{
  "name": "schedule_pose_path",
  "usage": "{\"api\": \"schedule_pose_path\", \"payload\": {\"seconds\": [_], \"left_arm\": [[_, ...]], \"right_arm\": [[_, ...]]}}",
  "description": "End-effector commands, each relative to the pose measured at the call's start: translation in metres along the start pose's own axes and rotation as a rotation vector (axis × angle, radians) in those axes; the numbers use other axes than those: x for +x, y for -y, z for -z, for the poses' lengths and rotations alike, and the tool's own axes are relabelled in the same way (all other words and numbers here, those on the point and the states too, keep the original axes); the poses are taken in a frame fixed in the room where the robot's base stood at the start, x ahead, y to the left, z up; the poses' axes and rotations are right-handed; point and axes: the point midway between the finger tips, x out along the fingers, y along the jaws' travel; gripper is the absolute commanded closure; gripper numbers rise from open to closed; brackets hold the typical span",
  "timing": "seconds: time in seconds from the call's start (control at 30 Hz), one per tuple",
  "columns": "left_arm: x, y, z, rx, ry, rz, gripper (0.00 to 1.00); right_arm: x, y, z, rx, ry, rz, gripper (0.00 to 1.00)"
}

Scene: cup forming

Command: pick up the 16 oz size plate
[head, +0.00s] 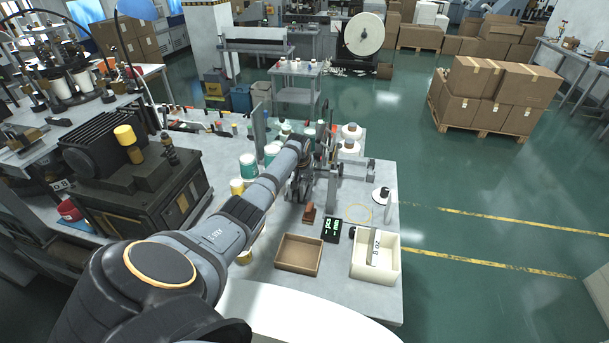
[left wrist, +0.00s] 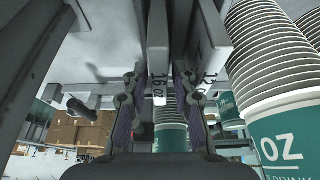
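The 16 oz size plate (left wrist: 157,50) shows in the left wrist view as a light grey upright bar with "16 oz" on its lower end. My left gripper (left wrist: 158,108) is open, with one finger on each side of this plate's lower end and visible gaps between. A similar plate (left wrist: 207,45), marked "12", stands just right of it. In the head view my left gripper (head: 302,188) is at the machine on the table, and I cannot make out the 16 oz plate there. My right gripper is not in view.
A white bin (head: 391,267) holds an 8 oz plate (head: 376,248). A brown tray (head: 299,254) and a small black display (head: 332,229) are nearby. Stacked paper cups (left wrist: 277,90) stand close right of the gripper in the wrist view.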

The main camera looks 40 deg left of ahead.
Motion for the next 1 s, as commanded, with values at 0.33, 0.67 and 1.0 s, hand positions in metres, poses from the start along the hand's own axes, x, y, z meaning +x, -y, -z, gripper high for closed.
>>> {"api": "schedule_pose_path", "payload": {"seconds": [0.33,0.67,1.0], "left_arm": [[0.0035,-0.0003,-0.0016,0.0,0.001,0.0,0.74],[0.0034,-0.0003,-0.0014,0.0,0.0,0.0,0.98],[0.0031,-0.0003,-0.0011,0.0,-0.001,0.0,1.0]], "right_arm": [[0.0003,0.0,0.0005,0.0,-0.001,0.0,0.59],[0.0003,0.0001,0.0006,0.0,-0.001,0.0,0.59],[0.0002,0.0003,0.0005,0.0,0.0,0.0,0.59]]}}
